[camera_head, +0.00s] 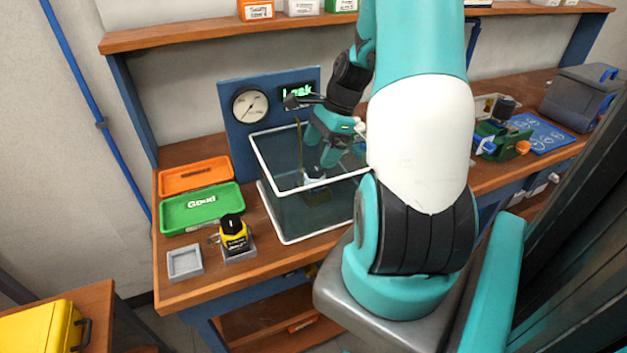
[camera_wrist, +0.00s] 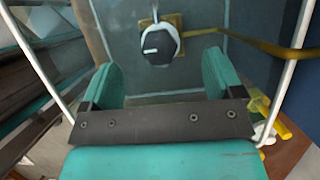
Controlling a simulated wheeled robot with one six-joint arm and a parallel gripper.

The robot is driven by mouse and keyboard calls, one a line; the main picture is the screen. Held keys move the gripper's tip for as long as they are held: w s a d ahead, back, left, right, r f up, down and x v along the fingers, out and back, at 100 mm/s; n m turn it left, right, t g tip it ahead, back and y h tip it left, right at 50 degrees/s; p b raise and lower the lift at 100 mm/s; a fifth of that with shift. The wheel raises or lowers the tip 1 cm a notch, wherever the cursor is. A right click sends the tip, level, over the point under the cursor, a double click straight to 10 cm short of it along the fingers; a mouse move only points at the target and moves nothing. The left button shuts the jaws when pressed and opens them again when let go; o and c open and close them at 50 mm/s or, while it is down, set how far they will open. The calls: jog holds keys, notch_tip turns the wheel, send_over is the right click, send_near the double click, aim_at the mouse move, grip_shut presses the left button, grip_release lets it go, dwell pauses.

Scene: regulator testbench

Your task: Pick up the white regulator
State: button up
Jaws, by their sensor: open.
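The white regulator (camera_head: 314,174) with a dark top is inside the clear water tank (camera_head: 277,240), below my gripper (camera_head: 322,152). In the wrist view the white regulator (camera_wrist: 178,45) shows its black knob, with a brass-coloured base beneath it. My gripper (camera_wrist: 160,68) is open and empty, pointing down into the tank, its two teal fingers to either side of the regulator in that picture. The regulator appears beyond the fingertips; the exact gap is hard to judge. My arm hides the tank's right side in the head view.
The tank's white rim (camera_head: 272,177) surrounds my gripper. A yellow hose (camera_wrist: 265,45) runs right from the base. A gauge panel (camera_head: 236,125) stands behind. Left are an orange tray (camera_head: 178,185), a green tray (camera_head: 177,216), a yellow regulator (camera_head: 235,237) and an empty grey holder (camera_head: 185,263).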

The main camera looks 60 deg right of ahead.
aim_at(315, 166)
jog(key=x, duration=0.4)
jog(key=p+x, duration=0.1)
jog(key=x, duration=0.3)
jog(key=shift+s+d+f, duration=0.15)
jog(key=shift+s+d, duration=0.05)
jog(key=c, duration=1.3)
jog(key=shift+c, duration=0.2)
